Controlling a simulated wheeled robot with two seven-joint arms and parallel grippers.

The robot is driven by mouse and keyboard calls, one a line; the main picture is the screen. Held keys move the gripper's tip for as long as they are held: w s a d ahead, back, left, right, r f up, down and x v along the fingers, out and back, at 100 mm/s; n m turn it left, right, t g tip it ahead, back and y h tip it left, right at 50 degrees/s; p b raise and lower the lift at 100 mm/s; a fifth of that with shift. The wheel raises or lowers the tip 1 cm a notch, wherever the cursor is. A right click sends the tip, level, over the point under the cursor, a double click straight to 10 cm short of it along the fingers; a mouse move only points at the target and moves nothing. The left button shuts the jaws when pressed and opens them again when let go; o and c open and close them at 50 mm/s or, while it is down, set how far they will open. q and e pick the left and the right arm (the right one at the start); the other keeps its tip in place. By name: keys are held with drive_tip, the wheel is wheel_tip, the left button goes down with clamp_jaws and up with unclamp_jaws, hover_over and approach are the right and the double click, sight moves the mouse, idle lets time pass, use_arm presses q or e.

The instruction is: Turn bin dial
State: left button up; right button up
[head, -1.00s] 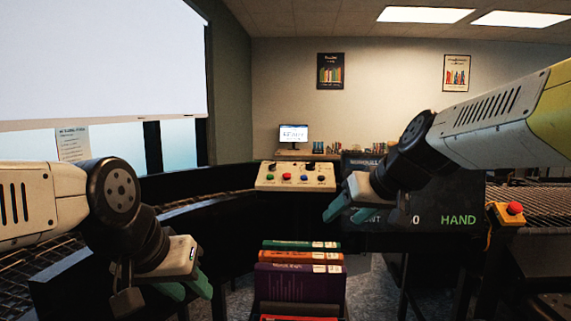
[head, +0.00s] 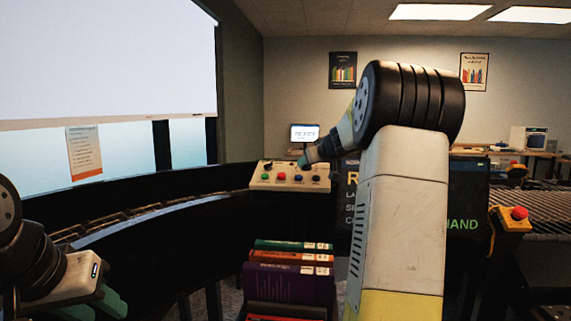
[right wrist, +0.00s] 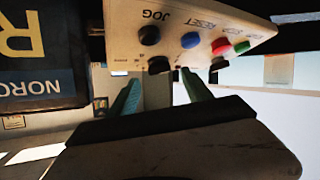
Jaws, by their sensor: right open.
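The pale control panel (head: 262,182) stands ahead in the head view, with green, red and blue buttons and black knobs along its upper part. My right gripper (head: 306,160) is at the panel's upper right, partly hidden by my arm. In the right wrist view the panel (right wrist: 125,22) shows upside down, with "JOG" and "RESET" lettering. There my right gripper (right wrist: 160,80) is open, its green fingers apart, with one black knob (right wrist: 159,65) lined up between the tips. I cannot tell whether they touch it. My left gripper (head: 95,306) is open and empty at the lower left.
A stack of books (head: 290,283) stands in front, below the panel. A dark display (head: 468,195) is right of the panel, partly behind my right arm. A red stop button (head: 519,213) on a yellow box is further right.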

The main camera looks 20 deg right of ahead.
sight(308, 172)
drive_tip(key=shift+x, duration=2)
clamp_jaws()
